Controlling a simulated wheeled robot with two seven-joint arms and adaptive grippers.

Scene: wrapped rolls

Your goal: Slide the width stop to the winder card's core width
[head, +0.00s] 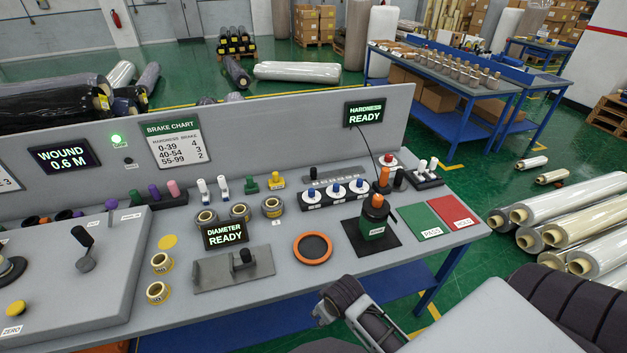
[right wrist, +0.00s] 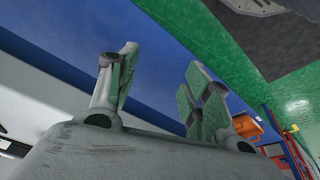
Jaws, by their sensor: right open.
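My right gripper (head: 331,309) is in front of the bench edge, low and apart from the plate. The right wrist view shows its two fingers (right wrist: 160,82) spread, with nothing between them. My left gripper is not in view.
A sloped panel with a black lever (head: 83,243) is at the left. Green and red pads (head: 421,221) lie at the right. Wrapped rolls (head: 570,220) lie on the floor.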

